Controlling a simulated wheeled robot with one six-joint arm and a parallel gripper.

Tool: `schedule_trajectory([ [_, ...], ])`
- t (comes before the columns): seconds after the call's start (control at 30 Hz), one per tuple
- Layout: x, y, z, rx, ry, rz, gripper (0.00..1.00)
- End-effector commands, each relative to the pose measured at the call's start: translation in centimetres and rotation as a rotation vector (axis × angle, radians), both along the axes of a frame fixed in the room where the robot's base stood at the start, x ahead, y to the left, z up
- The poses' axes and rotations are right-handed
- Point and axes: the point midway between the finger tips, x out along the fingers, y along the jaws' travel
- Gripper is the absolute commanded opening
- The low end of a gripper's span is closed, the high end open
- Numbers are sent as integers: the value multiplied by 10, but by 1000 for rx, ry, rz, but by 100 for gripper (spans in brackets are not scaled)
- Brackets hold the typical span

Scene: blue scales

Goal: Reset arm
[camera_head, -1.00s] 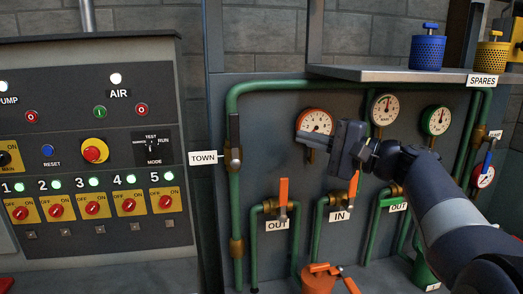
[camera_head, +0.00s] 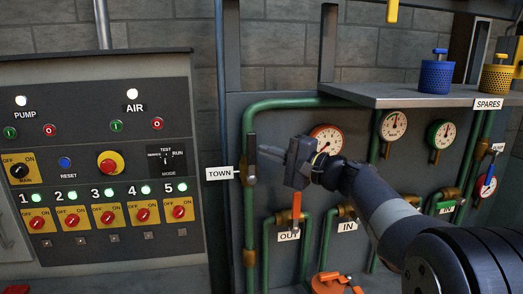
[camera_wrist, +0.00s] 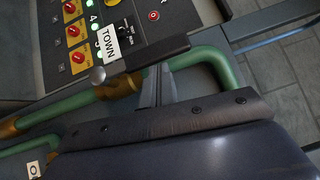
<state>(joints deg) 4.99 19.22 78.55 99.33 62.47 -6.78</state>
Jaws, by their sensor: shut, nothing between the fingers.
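My gripper (camera_head: 268,152) is at the end of my arm, in front of the piping panel in the head view, its fingers pointing left. It is shut and empty. The fingertips are close to the black lever (camera_head: 251,158) of the valve by the TOWN label (camera_head: 219,174); whether they touch it I cannot tell. In the wrist view the narrow grey fingers (camera_wrist: 155,88) lie together over the green pipe (camera_wrist: 205,66), just below the black lever (camera_wrist: 155,52).
The control panel (camera_head: 130,75) with switches stands at the left. Gauges (camera_head: 326,139) and orange valve levers (camera_head: 296,207) are behind and below my arm. A shelf (camera_head: 400,97) with a blue basket (camera_head: 436,76) and a yellow basket (camera_head: 497,78) is at the upper right.

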Motion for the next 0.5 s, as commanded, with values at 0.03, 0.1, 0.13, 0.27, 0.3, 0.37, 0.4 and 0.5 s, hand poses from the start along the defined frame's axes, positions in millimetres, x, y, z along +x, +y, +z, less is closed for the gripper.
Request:
schedule_trajectory([
  [0.03, 2, -4, 0, 7, 9, -2, 0],
  [0.1, 2, -8, -6, 50, 18, 0, 0],
  [0.13, 2, -10, -7, 67, 22, -1, 0],
  [0.27, 4, -15, -14, 154, 39, 0, 0],
  [0.3, 4, -16, -15, 183, 45, 1, 0],
  [0.37, 4, -19, -18, 227, 53, -1, 0],
  [0.4, 5, -21, -19, 255, 58, -2, 0],
  [0.5, 9, -40, -32, 269, 55, -7, 0],
])
